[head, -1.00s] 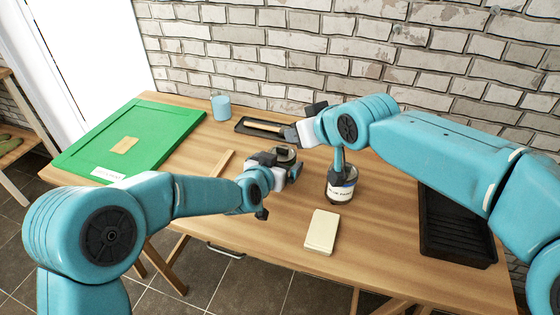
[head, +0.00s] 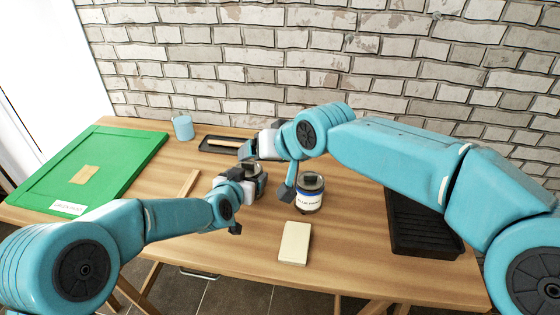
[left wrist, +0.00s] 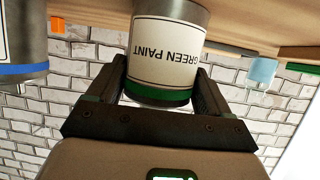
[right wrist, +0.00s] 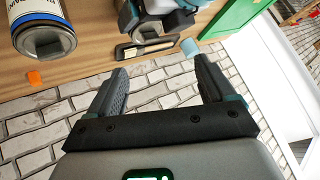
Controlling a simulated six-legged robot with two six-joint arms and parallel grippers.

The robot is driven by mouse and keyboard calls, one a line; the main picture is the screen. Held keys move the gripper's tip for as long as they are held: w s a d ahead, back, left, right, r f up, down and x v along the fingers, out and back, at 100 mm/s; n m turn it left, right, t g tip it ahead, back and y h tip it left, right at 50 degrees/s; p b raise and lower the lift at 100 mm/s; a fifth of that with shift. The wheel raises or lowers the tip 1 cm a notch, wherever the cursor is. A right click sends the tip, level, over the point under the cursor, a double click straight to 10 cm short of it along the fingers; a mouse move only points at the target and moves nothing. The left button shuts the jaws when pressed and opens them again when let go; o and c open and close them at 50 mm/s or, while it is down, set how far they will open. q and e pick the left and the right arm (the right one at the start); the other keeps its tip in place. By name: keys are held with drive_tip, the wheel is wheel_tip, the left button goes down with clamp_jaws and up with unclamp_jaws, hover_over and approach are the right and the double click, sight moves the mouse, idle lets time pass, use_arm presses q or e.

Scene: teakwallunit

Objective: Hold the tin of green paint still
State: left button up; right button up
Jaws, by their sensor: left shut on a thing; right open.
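The tin of green paint (left wrist: 168,50) fills the top of the left wrist view, its label upside down there. My left gripper (left wrist: 160,90) is shut on it, one finger on each side. In the head view my left gripper (head: 246,178) and the tin (head: 261,184) show at mid-table, the tin partly hidden by the gripper and my right arm. My right gripper (head: 248,150) is above and behind the tin in the head view. Its two fingers stand apart and empty in the right wrist view (right wrist: 160,78).
A blue paint tin (head: 309,199) stands to the right of the held tin. A cream block (head: 295,243) lies in front; a black tray (head: 425,240) lies at right. A green panel (head: 95,165) covers the left end. A blue cup (head: 183,128) and small tray (head: 205,149) stand behind.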

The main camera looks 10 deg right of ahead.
drive_tip(key=s+a+m+g+y, duration=0.2)
drive_tip(key=m+g, duration=0.1)
drive_tip(key=m, duration=0.5)
drive_tip(key=m+y, duration=0.6)
drive_tip(key=m, duration=0.9)
approach(250, 163)
drive_tip(key=x, duration=0.9)
drive_tip(key=c, duration=1)
